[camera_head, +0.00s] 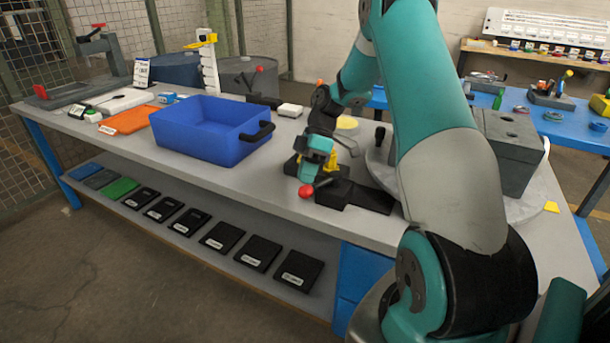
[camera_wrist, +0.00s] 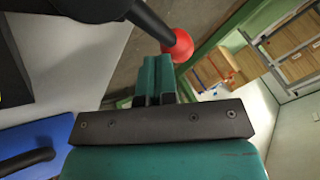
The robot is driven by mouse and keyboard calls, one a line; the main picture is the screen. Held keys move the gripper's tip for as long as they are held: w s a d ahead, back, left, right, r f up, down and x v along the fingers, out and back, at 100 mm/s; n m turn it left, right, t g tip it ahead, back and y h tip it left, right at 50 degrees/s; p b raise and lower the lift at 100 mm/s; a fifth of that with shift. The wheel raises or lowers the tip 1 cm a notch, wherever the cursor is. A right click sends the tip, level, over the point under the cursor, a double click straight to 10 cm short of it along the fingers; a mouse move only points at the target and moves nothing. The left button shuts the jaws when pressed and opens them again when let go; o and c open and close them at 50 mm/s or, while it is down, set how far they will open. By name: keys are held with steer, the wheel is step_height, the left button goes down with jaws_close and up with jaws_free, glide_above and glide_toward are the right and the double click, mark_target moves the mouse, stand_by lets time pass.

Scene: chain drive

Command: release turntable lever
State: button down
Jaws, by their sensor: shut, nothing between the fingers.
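The turntable lever is a black rod (camera_wrist: 150,18) with a red ball knob (camera_head: 306,191) at the front edge of the bench. The knob also shows in the wrist view (camera_wrist: 181,45). The turntable (camera_head: 522,207) is a round grey plate at the right, partly hidden behind my arm. My gripper (camera_wrist: 158,72) is shut and empty. In the wrist view its teal fingers lie together close beside the knob and rod; I cannot tell whether they touch. In the head view my gripper (camera_head: 308,170) points down just above the knob.
A grey block (camera_head: 515,150) stands on the turntable. A blue bin (camera_head: 205,140) with a black handle sits left of my gripper. An orange tray (camera_head: 128,120) lies farther left. The bench top (camera_head: 240,183) in front of the bin is clear. Several black items lie on the lower shelf.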

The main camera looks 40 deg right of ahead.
mark_target(314, 189)
steer(key=s+n+g+b, duration=0.1)
steer(key=s+n+b, duration=0.1)
steer(key=n, duration=0.1)
steer(key=shift+a+f+g+h, duration=0.2)
steer(key=shift+a+g+h, duration=0.15)
steer(key=shift+g+h, duration=0.05)
steer(key=shift+s+d+r+b, duration=0.1)
steer(key=shift+s+b, duration=0.2)
steer(key=shift+s, duration=0.35)
steer(key=shift+r, duration=0.15)
steer(key=p+v, duration=0.9)
steer(key=p, duration=0.1)
steer(key=shift+w+r, duration=0.3)
steer(key=shift+r, duration=0.1)
